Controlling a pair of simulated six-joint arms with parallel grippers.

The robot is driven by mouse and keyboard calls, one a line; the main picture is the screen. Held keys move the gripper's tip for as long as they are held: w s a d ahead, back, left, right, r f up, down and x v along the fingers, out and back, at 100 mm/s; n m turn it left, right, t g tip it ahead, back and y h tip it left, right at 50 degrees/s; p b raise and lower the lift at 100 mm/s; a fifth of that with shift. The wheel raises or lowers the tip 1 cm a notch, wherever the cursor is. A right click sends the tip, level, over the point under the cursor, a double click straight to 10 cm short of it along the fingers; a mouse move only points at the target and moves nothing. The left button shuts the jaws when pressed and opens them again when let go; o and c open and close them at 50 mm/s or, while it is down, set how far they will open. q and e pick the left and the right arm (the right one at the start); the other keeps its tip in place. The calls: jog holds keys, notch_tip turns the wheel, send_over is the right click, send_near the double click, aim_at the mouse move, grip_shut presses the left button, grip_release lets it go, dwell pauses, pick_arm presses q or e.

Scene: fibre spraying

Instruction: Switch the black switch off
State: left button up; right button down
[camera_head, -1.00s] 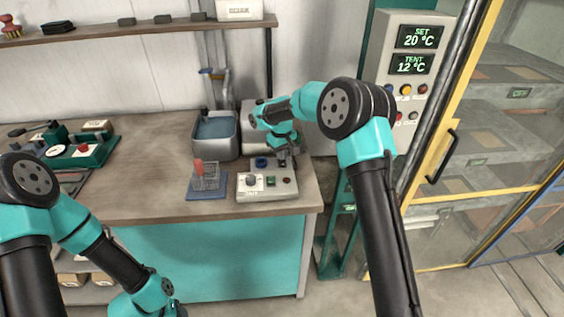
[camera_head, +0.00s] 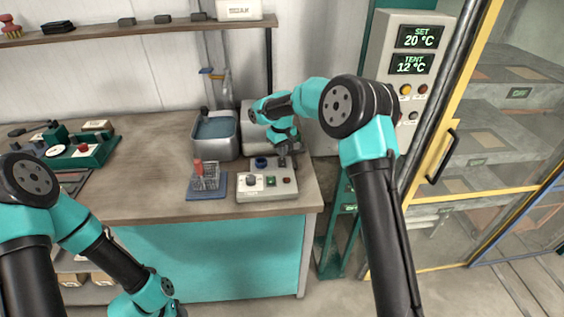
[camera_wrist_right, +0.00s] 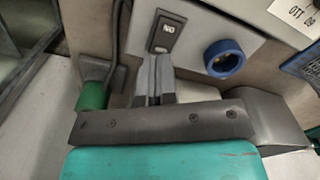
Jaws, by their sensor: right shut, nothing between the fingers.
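The black switch (camera_wrist_right: 164,33) is in the right wrist view, on a light panel, with the letters "NO" seen in that view. In the head view it is hidden or too small to make out by my right gripper. My right gripper (camera_head: 285,161) is over the back right of the grey control box (camera_head: 247,196). In the wrist view the right gripper (camera_wrist_right: 154,72) is shut and empty, its fingertips at the near end of the switch; I cannot tell whether they touch. My left arm is at the lower left; its gripper is not visible.
A blue ring-shaped knob (camera_wrist_right: 224,58) is right of the switch in the wrist view. Left of the box is a wire rack on a blue mat (camera_head: 205,195). A grey water basin (camera_head: 216,148) stands behind. A glass cabinet with a yellow frame is at right.

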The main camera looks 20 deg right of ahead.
aim_at(282, 159)
jog(key=shift+r, duration=2.3)
jog(key=shift+r, duration=0.1)
